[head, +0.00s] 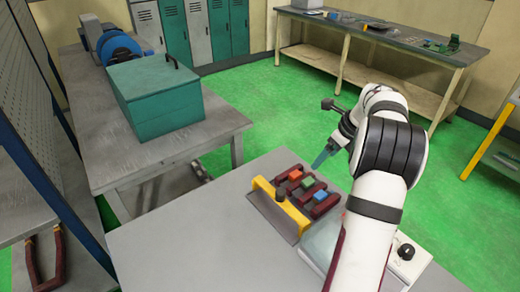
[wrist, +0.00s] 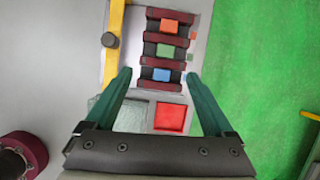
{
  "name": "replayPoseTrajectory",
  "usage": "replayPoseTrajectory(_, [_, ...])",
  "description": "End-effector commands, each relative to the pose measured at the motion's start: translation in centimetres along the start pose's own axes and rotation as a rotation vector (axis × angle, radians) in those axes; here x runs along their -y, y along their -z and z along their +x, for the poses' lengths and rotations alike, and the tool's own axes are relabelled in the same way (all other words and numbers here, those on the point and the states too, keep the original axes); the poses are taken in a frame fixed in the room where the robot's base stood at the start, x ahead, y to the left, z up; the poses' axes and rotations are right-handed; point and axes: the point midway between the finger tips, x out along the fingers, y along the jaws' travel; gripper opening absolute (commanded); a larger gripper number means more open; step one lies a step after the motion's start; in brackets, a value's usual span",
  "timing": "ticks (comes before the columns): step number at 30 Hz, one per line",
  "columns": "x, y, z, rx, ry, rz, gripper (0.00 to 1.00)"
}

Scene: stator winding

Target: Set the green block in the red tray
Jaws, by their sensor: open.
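The green block (wrist: 166,51) sits in the middle of a dark red slotted rack (wrist: 182,37), between an orange block (wrist: 169,25) and a blue block (wrist: 161,74). In the head view the green block (head: 307,183) also shows in the rack. The red tray (wrist: 170,118) is a small square just below the rack in the wrist view, and its face looks bare. I cannot make it out in the head view, where my arm covers that area. My gripper (wrist: 159,74) is open and empty, its green fingers spread over the rack's near end. In the head view my gripper (head: 318,163) is above the rack.
A yellow bar (head: 279,206) with a dark knob runs along the rack's left side. A grey speckled pad (wrist: 131,116) lies left of the red tray. A white box with a black knob (head: 406,252) stands at right. The grey table is clear at left.

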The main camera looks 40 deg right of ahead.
Motion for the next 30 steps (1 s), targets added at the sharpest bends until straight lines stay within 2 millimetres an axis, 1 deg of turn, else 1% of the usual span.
replayPoseTrajectory(1, [1.1, 0.7, 0.4, 0.004, 0.009, 0.049, 0.88])
replayPoseTrajectory(3, [1.7, 1.0, 1.5, 0.007, 0.013, 0.077, 0.88])
replayPoseTrajectory(5, [1.6, 1.0, 3.1, 0.005, 0.011, 0.077, 0.88])
replayPoseTrajectory(6, [1.6, 1.0, 4.4, 0.006, 0.010, 0.076, 0.88])
replayPoseTrajectory(9, [1.6, 0.9, 7.3, 0.006, 0.010, 0.074, 0.88])
replayPoseTrajectory(12, [1.6, 0.9, 9.5, 0.006, 0.012, 0.073, 0.88])
replayPoseTrajectory(17, [1.5, 0.9, 11.6, 0.006, 0.012, 0.071, 0.88])
replayPoseTrajectory(22, [1.3, 0.9, 15.0, 0.005, 0.011, 0.071, 0.88])
replayPoseTrajectory(25, [1.3, 0.8, 16.0, 0.006, 0.013, 0.071, 0.88])
replayPoseTrajectory(30, [1.4, 0.8, 16.1, 0.007, 0.014, 0.070, 0.88])
